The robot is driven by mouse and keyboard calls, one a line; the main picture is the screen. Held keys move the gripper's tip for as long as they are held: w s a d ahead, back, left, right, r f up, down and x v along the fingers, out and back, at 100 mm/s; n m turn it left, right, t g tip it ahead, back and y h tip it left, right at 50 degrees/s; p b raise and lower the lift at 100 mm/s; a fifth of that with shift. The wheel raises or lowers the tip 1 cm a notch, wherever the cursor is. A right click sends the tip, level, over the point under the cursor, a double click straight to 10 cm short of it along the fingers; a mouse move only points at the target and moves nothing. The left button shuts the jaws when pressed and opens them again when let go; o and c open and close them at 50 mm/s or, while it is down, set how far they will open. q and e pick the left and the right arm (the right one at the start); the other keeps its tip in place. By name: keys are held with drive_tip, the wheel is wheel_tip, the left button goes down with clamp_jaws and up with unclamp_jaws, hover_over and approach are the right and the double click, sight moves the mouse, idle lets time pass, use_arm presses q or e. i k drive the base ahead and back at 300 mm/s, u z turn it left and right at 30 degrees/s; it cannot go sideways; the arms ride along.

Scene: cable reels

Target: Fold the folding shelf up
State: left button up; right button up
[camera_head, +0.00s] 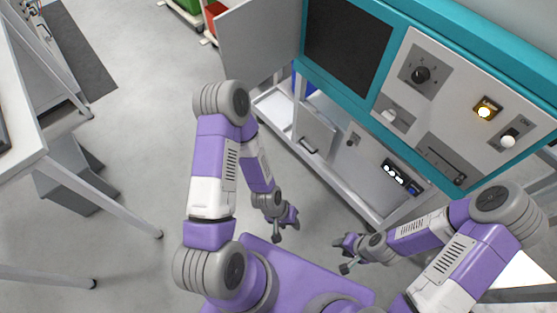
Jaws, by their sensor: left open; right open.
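A light grey flap (315,129) with a dark handle at its lower edge is on the lower front of the teal-framed console; it appears to be the folding shelf, but I cannot tell its exact angle. My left gripper (287,229) is open and empty, below the flap in the picture and apart from it. My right gripper (341,256) is open and empty, further right and lower, also apart from the console. Neither gripper touches anything.
A white table (20,150) stands far left. Grey floor between is clear.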

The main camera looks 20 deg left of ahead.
sight(311, 129)
drive_tip(key=u, duration=0.05)
drive_tip(key=k, duration=0.55)
drive_tip(key=u, duration=1.65)
drive_tip(key=i, duration=1.5)
drive_tip(key=z, duration=1.05)
drive_tip(key=i, duration=0.75)
drive_tip(key=z, duration=0.9)
